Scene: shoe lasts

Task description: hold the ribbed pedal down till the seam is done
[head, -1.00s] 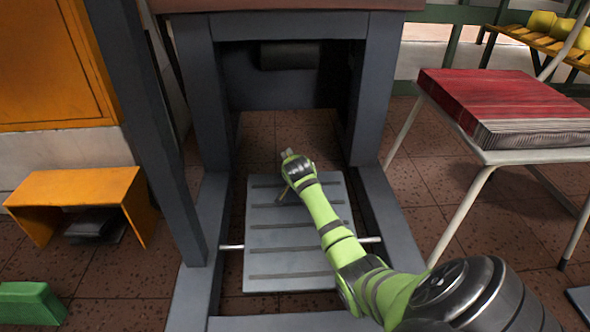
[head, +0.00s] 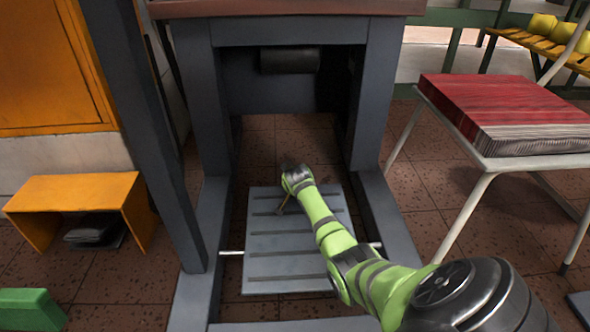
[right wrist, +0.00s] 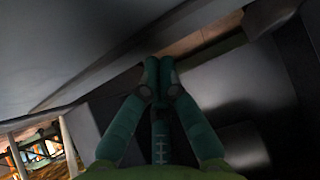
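The ribbed pedal (head: 290,240) is a grey plate with dark crosswise ribs, low between the legs of the dark machine frame, with a rod across it. My right arm reaches over it from the lower right. The seam is not visible. My left gripper is not in view.
A white-legged table (head: 490,165) with a red stack (head: 500,100) stands right. An orange stool (head: 75,190) and green block (head: 30,308) are left. Tiled floor is open between.

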